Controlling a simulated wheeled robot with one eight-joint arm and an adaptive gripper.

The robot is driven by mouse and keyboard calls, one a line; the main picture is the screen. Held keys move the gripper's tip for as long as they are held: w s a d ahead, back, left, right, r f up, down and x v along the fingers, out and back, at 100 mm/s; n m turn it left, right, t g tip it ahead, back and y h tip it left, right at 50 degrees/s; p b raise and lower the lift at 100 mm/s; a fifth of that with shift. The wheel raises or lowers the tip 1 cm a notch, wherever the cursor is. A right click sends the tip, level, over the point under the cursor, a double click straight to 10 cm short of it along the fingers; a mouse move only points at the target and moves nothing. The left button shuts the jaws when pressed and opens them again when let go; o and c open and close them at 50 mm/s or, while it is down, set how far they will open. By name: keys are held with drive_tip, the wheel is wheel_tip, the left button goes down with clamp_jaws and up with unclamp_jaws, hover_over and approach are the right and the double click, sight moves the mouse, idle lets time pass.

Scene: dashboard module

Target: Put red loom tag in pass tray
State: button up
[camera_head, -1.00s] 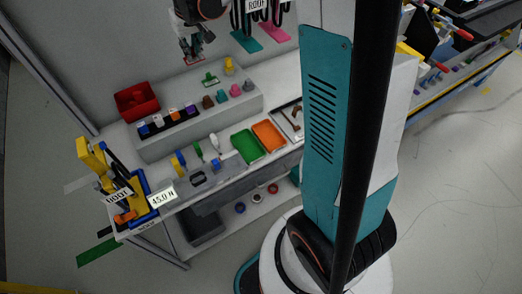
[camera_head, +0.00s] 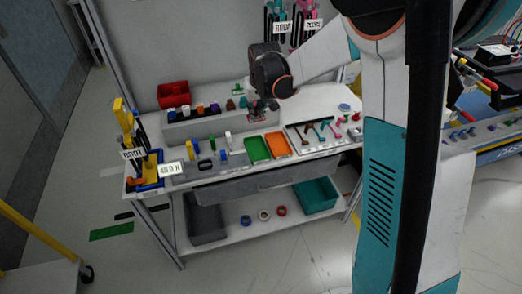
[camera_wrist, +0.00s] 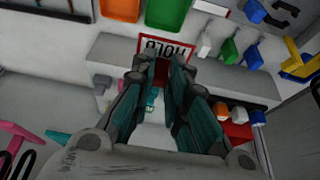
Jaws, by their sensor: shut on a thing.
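My gripper (camera_head: 260,113) is shut on the red loom tag (camera_wrist: 152,42), a white card with a red border and dark letters that read like HOLD upside down. In the wrist view the tag sticks out past my fingertips (camera_wrist: 162,62); red shows between them. In the head view my gripper is by the raised shelf's right part, behind the trays. The green tray (camera_head: 257,149) and orange tray (camera_head: 278,144) lie side by side in front of it; no label shows which is the pass tray. The wrist view shows the green tray (camera_wrist: 168,12) just beyond the tag.
The raised shelf (camera_head: 200,128) carries several small coloured parts. A red bin (camera_head: 173,95) stands at its back left. Tools lie on a panel (camera_head: 322,143) right of the trays. A yellow and blue fixture (camera_head: 146,167) stands at the bench's left end.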

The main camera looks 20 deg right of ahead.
wheel_tip(320, 180, down, 16)
drive_tip(key=b, duration=0.5)
drive_tip(key=shift+f, duration=0.2)
drive_tip(key=shift+o, duration=1.4)
drive_tip(key=shift+f, duration=0.15)
drive_tip(key=o, duration=0.4)
drive_tip(key=shift+o, duration=0.2)
